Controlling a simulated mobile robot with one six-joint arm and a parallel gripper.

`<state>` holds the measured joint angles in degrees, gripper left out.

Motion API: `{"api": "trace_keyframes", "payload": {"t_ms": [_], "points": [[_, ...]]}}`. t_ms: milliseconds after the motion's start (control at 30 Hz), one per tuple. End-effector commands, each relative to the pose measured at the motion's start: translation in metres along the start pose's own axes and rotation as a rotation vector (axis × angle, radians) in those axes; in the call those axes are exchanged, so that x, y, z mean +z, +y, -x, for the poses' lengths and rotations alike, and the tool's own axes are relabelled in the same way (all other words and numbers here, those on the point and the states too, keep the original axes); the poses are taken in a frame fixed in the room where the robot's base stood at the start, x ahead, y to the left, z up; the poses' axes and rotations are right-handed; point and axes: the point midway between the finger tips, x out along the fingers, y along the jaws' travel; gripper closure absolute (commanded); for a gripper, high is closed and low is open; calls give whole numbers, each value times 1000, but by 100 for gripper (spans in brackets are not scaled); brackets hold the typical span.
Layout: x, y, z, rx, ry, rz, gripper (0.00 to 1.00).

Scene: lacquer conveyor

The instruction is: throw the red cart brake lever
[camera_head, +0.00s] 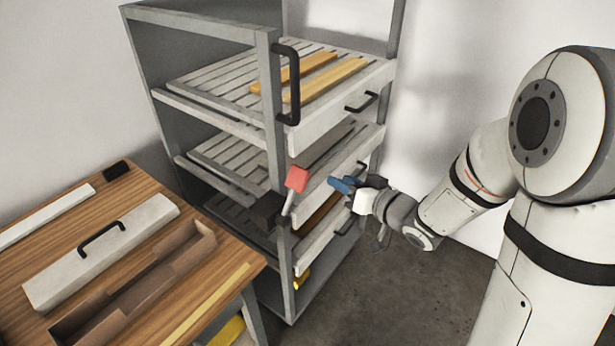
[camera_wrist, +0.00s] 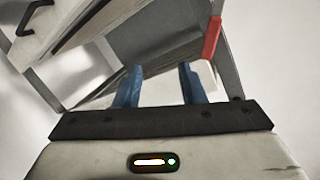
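The red cart brake lever (camera_head: 297,180) stands on the front post of the grey rack cart, a red grip on a pale metal stem with a dark bracket at its foot. In the wrist view the red grip (camera_wrist: 212,37) shows at upper right, beyond and to the right of the fingers. My gripper (camera_head: 336,184) has blue fingers and is just right of the lever in the head view, apart from it as far as I can tell. In the wrist view my gripper (camera_wrist: 158,75) has its two fingers spread with nothing between them.
The cart (camera_head: 275,100) has slatted drawers with black handles; the upper one holds yellow-orange strips (camera_head: 325,82). A wooden table (camera_head: 185,280) at left carries a pale lid (camera_head: 105,250) and an open brown box (camera_head: 140,290). The floor (camera_head: 400,300) right of the cart is clear.

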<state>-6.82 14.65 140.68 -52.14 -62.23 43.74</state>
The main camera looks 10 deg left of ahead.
Motion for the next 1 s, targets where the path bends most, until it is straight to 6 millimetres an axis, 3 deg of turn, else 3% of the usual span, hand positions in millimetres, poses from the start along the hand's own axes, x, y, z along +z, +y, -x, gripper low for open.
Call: {"api": "trace_keyframes", "payload": {"t_ms": [100, 233, 400, 800, 1000], "points": [[17, -25, -8, -174, 21, -83, 64], [23, -43, -9, -290, 35, -143, 64], [24, -52, -15, -332, 39, -166, 64], [19, -71, -71, -330, 39, -163, 64], [18, -74, -82, -328, 41, -163, 64]]}}
